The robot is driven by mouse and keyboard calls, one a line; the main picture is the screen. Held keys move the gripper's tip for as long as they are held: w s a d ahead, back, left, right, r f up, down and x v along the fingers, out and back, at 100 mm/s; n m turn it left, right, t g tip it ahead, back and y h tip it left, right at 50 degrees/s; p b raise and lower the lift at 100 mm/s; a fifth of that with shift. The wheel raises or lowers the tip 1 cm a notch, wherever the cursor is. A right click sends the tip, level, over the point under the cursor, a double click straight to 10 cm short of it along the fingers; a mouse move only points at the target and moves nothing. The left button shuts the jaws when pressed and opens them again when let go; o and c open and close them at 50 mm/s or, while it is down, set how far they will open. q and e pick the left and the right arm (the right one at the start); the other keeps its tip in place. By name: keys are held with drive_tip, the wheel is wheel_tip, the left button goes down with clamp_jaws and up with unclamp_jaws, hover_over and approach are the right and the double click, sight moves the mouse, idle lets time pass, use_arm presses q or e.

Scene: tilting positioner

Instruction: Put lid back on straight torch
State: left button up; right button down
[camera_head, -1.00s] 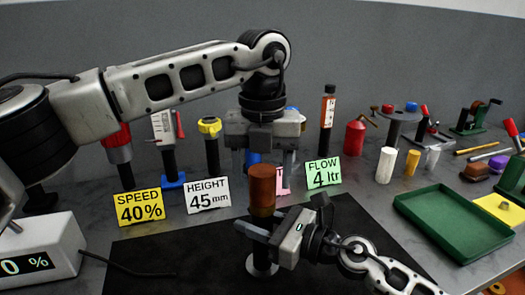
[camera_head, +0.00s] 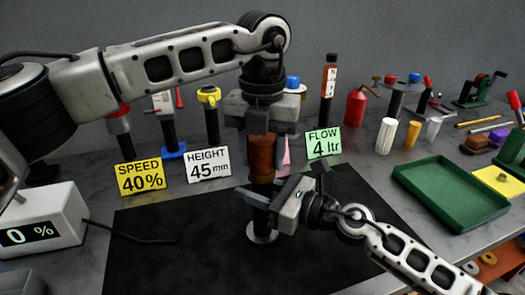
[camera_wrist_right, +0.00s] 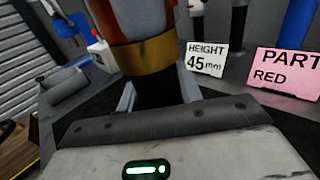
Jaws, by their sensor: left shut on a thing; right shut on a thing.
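The torch stands upright on the dark mat, its black body (camera_head: 261,217) on a round silver foot. A copper-brown cylinder, which I take as the lid (camera_head: 262,168), is at its top; its golden lower rim shows in the right wrist view (camera_wrist_right: 150,59). The rim meets the dark body there, but I cannot tell how firmly it sits. My left gripper (camera_head: 264,153) points down from above and is shut on the lid, hiding its upper sides. My right gripper (camera_head: 262,194) comes in level from the right and is shut on the black body just below the lid.
Signs reading SPEED (camera_head: 140,178), HEIGHT (camera_head: 208,165) and FLOW (camera_head: 323,143) stand behind the mat (camera_head: 210,262). A green tray (camera_head: 450,190) lies to the right. A display box (camera_head: 40,232) with a cable is at left. The mat's front is clear.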

use_arm(q)
drive_tip(key=m, duration=0.7)
drive_tip(key=shift+m, duration=0.3)
drive_tip(key=m, duration=0.5)
drive_tip(key=o, duration=1.1)
drive_tip(key=shift+r, duration=2.25)
